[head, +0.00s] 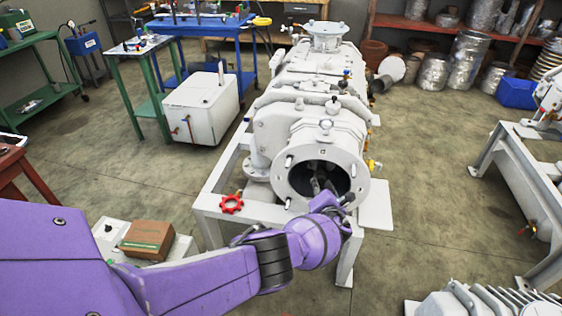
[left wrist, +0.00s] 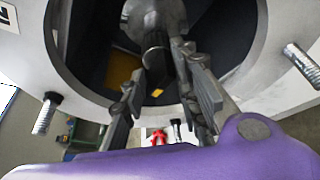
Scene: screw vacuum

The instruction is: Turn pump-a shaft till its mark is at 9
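The white pump (head: 300,132) stands on a white frame, its round flanged opening facing me. My left gripper (head: 318,178) reaches into this opening. In the left wrist view the dark shaft (left wrist: 155,42) comes down from the top inside the opening. The two fingers of my left gripper (left wrist: 165,72) are spread, one on each side of the shaft's end; I cannot tell whether either touches it. A small yellow patch (left wrist: 157,93) shows below the shaft end; I cannot tell whether it is the shaft's mark. My right gripper is not in view.
Studs stick out around the flange (left wrist: 48,112). A red handwheel (head: 231,204) sits at the frame's left. A cardboard box (head: 148,240) lies lower left. Another white frame (head: 520,160) stands at right, with open floor (head: 430,180) between.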

